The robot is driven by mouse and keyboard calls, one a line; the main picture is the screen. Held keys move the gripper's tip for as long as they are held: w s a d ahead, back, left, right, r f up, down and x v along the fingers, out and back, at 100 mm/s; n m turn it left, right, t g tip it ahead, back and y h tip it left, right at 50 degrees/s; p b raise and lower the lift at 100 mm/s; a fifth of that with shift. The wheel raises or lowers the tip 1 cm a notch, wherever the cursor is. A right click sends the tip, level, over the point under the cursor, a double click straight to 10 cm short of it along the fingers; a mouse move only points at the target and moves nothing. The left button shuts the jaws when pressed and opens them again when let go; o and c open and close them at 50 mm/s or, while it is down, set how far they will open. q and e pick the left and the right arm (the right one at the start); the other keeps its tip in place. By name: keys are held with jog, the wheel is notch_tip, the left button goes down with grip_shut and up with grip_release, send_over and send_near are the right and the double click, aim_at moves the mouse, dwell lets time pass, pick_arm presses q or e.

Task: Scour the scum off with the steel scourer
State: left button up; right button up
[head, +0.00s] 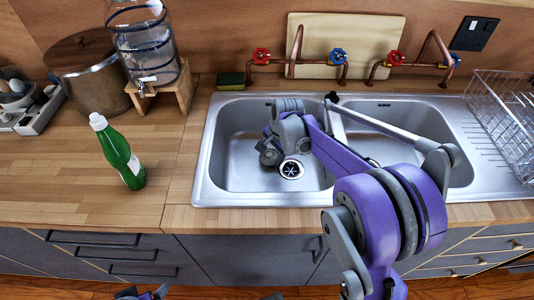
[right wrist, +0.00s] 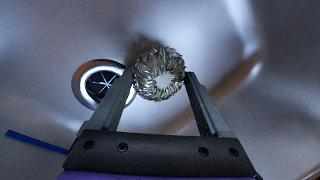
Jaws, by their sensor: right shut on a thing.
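The steel scourer (right wrist: 158,75) is a round, silvery coil of wire, seen in the right wrist view between the fingertips of my right gripper (right wrist: 160,84). The gripper is shut on it. In the head view my right gripper (head: 268,148) reaches down into the left basin of the steel sink (head: 226,160), left of the drain (head: 291,169); the scourer is hidden there. In the wrist view the drain (right wrist: 100,85) lies just left of the scourer. A faint brownish, dark patch shows behind the scourer; I cannot tell whether it is scum or shadow.
A green bottle (head: 120,155) stands on the wooden counter left of the sink. A sponge (head: 231,81) lies behind the left basin. Copper taps (head: 300,62) overhang the sink's back. A wire dish rack (head: 505,115) stands at right. A blue strip (right wrist: 36,141) shows in the wrist view.

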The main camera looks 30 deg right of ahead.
jog(key=shift+s+a+f, duration=0.1)
jog(key=shift+s+a, duration=0.2)
jog(key=shift+s, duration=0.25)
jog(key=shift+s+a, duration=0.25)
jog(key=shift+s, duration=0.25)
jog(key=shift+s+a, duration=0.25)
jog(key=shift+s, duration=0.3)
jog(key=shift+s+a, duration=0.25)
jog(key=shift+s, duration=0.25)
pick_arm(q)
jog(key=shift+r, duration=0.1)
